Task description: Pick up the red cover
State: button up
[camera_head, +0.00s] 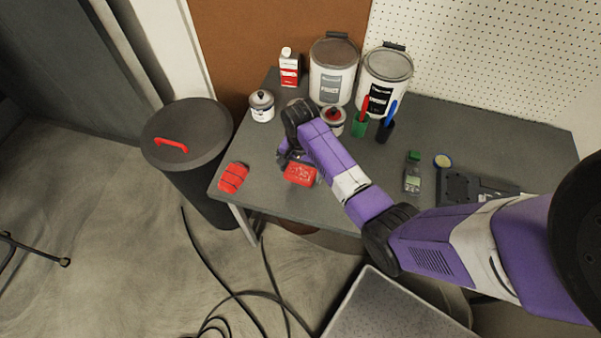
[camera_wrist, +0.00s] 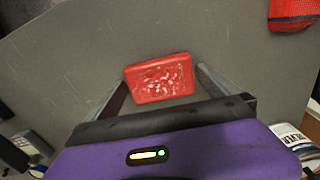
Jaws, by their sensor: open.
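The red cover (camera_head: 300,173) is a small red block-like piece with worn whitish patches on top, on the grey table near its front edge. In the wrist view the red cover (camera_wrist: 160,79) lies between the two fingers of my gripper (camera_wrist: 163,80), near their tips. My gripper is open, with a gap beside the cover on each side. In the head view my gripper (camera_head: 291,157) is at the cover's far side, partly hidden by my arm. Whether the fingers are at the cover's height is hard to tell.
A second red item (camera_head: 233,177) with dark bands lies left on the table (camera_head: 330,207); it also shows in the wrist view (camera_wrist: 293,12). Small cans, two large paint buckets (camera_head: 385,72) and a red-white bottle (camera_head: 289,70) stand behind. A dark bin (camera_head: 187,130) stands left.

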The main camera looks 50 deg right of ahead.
jog(key=shift+c, duration=0.2)
jog(key=c, duration=1.5)
jog(key=shift+o, duration=0.2)
jog(key=shift+r, duration=0.2)
